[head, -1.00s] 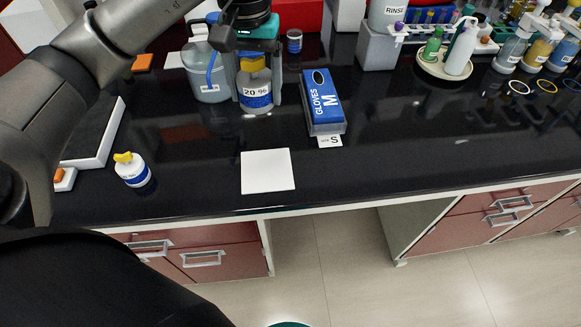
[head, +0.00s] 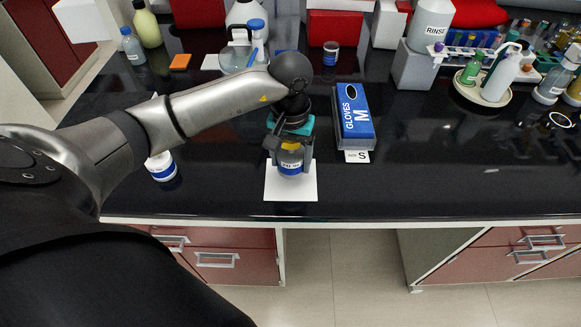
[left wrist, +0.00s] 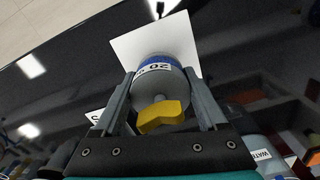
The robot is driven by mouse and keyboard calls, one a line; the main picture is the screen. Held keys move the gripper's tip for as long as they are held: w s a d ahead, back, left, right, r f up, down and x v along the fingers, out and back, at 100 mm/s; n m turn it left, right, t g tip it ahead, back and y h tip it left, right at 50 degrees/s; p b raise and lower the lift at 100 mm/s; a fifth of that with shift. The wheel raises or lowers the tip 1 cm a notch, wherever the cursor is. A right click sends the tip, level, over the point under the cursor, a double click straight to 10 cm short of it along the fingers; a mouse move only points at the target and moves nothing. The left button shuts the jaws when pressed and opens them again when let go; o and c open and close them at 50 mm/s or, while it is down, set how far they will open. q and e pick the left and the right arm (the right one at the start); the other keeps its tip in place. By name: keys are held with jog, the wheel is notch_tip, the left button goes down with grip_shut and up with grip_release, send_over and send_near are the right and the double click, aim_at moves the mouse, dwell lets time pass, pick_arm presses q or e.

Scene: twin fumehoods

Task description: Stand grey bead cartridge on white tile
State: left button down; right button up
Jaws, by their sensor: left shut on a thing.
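The grey bead cartridge (head: 291,161) has a yellow top and a white-and-blue label. My left gripper (head: 290,152) is shut on it, one finger on each side, and holds it upright from above. It also shows in the left wrist view (left wrist: 160,85), its yellow top towards the camera and its label reading 20 %. The white tile (head: 290,190) lies flat near the bench's front edge, directly below the cartridge; the tile also shows beyond it in the left wrist view (left wrist: 150,42). I cannot tell whether the cartridge touches the tile. My right gripper is out of view.
A blue glove box (head: 356,115) stands just right of my left gripper. A white jar with a blue band (head: 161,167) stands to the left, partly behind my arm. Bottles and a clear jug (head: 238,57) stand at the back. The bench right of the tile is clear.

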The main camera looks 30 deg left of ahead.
aim_at(290, 142)
pick_arm(q)
jog(key=shift+f, duration=1.65)
jog(key=shift+f+b, duration=0.15)
jog(key=shift+b, duration=0.15)
grip_release()
notch_tip(290, 142, up, 12)
jog(key=shift+r, duration=0.2)
